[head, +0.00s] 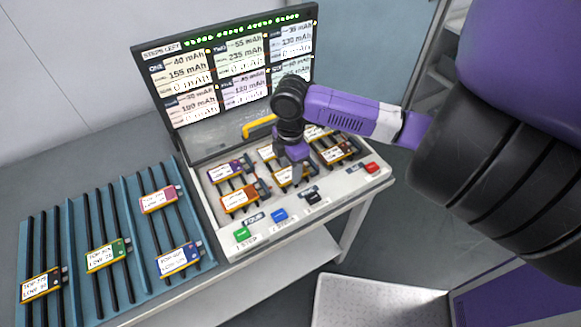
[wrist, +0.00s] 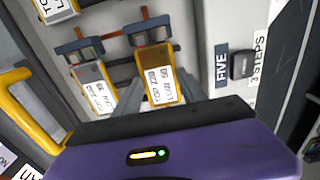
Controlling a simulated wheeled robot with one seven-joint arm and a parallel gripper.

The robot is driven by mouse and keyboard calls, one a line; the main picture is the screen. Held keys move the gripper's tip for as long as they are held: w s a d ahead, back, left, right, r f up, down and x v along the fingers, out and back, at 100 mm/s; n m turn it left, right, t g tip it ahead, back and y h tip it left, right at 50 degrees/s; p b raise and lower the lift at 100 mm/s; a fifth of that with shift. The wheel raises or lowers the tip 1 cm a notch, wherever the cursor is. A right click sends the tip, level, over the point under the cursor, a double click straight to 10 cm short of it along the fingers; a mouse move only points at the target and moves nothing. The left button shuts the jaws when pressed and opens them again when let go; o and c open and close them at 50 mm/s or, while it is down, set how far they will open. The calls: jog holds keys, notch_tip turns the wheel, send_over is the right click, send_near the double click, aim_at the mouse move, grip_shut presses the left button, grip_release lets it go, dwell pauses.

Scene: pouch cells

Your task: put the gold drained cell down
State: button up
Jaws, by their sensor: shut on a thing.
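My gripper (head: 291,160) is over the front middle of the white charger deck, pointing down. In the wrist view its two grey fingers (wrist: 163,92) are shut on a gold cell (wrist: 158,72) with a white label. The cell's far end is by a dark clip with an orange-brown bar. In the head view this cell (head: 285,178) is partly hidden under my gripper. I cannot tell whether it rests on the deck or hangs just above it. Another gold-edged cell (wrist: 97,84) lies beside it in the wrist view, apart from the fingers.
The charger (head: 305,212) has a raised lid screen with capacity readings, a yellow handle (head: 258,125) and coloured buttons along its front. A purple cell (head: 226,169) and an orange cell (head: 240,197) lie left of my gripper. A blue rack (head: 140,285) at left holds several cells.

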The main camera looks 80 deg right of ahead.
jog(key=shift+f, duration=0.2)
jog(key=o, duration=1.3)
jog(key=shift+r, duration=0.1)
jog(key=shift+c, duration=0.2)
